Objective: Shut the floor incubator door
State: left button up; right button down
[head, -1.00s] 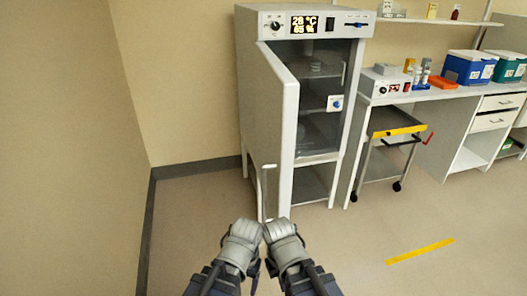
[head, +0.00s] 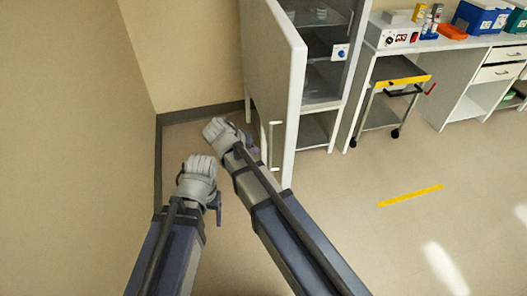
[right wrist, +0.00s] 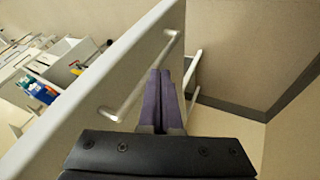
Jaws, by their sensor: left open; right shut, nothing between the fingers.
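The floor incubator (head: 325,75) stands against the back wall, its white door (head: 270,80) swung open toward me. The door's upright bar handle (head: 273,146) is on its outer face, near the free edge. My right gripper (head: 249,147) is at the left of the door, on its outer side, close to the handle; its fingertips are partly hidden in the head view. In the right wrist view its shut, empty fingers (right wrist: 162,98) lie beside the handle (right wrist: 148,80) and door (right wrist: 85,95); contact cannot be told. My left gripper (head: 212,191) is open, lower left, apart from the door.
A wall closes off the left side. A small trolley (head: 398,80) with a yellow edge stands right of the incubator, under the bench (head: 455,42). The floor at the front right is clear, with a yellow strip (head: 410,196).

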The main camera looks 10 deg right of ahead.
jog(key=b, duration=0.8)
send_near(282, 158)
notch_tip(282, 158, down, 5)
jog(key=w+a, duration=0.2)
jog(key=w, duration=0.1)
jog(key=shift+s+d+r+p, duration=0.1)
jog(key=shift+s+d+p, duration=0.05)
jog(key=shift+d, duration=0.55)
jog(key=shift+s+d+r+p, duration=0.1)
jog(key=shift+s+d, duration=0.05)
jog(key=shift+d, duration=0.55)
jog(key=shift+s+d+r+p, duration=0.15)
jog(key=shift+d, duration=0.55)
